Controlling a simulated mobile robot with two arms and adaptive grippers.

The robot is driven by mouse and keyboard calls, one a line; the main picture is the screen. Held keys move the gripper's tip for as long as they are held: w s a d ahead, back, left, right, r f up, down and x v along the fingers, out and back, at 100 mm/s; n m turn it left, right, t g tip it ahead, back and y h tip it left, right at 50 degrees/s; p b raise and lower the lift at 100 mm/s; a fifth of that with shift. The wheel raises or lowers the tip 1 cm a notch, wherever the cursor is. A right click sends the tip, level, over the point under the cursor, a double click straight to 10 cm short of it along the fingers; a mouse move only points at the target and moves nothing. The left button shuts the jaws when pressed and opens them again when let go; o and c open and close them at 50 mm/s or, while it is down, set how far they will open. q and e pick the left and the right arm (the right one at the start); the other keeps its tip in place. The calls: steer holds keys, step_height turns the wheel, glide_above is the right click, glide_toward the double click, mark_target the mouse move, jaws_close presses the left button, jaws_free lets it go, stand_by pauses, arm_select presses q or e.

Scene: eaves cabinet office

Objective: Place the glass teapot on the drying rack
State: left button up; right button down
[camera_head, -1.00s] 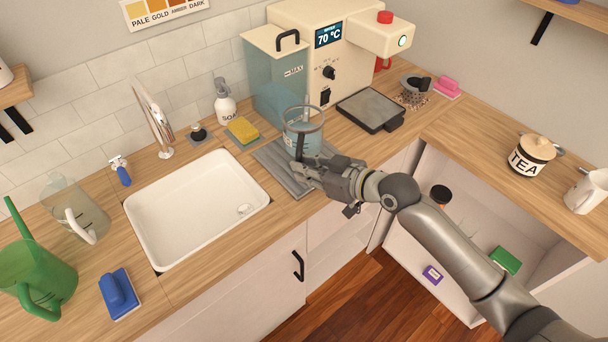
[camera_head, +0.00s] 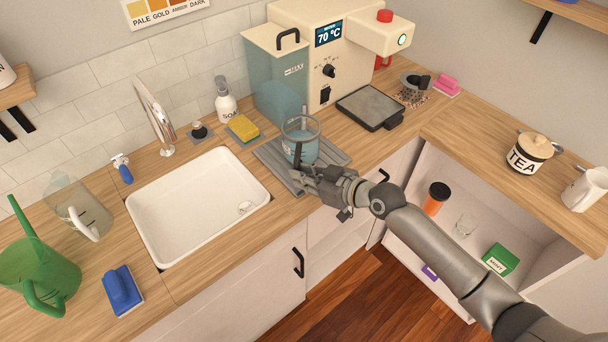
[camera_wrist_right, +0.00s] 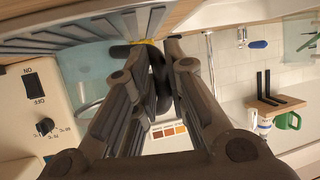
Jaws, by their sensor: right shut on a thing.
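The glass teapot (camera_head: 303,149), clear bluish with a dark handle, stands upright over the grey ribbed drying rack (camera_head: 273,155), right of the sink. I cannot tell whether its base touches the ribs. My right gripper (camera_head: 306,179) is on the near side of the teapot, shut on its handle. In the right wrist view, the fingers (camera_wrist_right: 160,75) close around the dark handle, with the bluish glass (camera_wrist_right: 88,65) beside them and the rack's ribs (camera_wrist_right: 75,43) close by. The fingers partly hide the handle and the rack's front. My left gripper is not in view.
The white sink (camera_head: 200,205) lies left of the rack. A sponge (camera_head: 243,128) and soap bottle (camera_head: 225,100) stand behind it. The boiler machine (camera_head: 335,60) and a dark tray (camera_head: 371,107) are behind and right.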

steer(key=c, duration=1.5)
jaws_free()
steer(key=shift+o, duration=0.2)
steer(key=shift+r, duration=0.15)
steer(key=shift+s+d, duration=0.2)
steer(key=b+v, duration=0.2)
steer(key=v, duration=0.9)
steer(key=shift+r, duration=0.2)
steer(key=shift+s+d, duration=0.1)
steer(key=shift+s, duration=0.05)
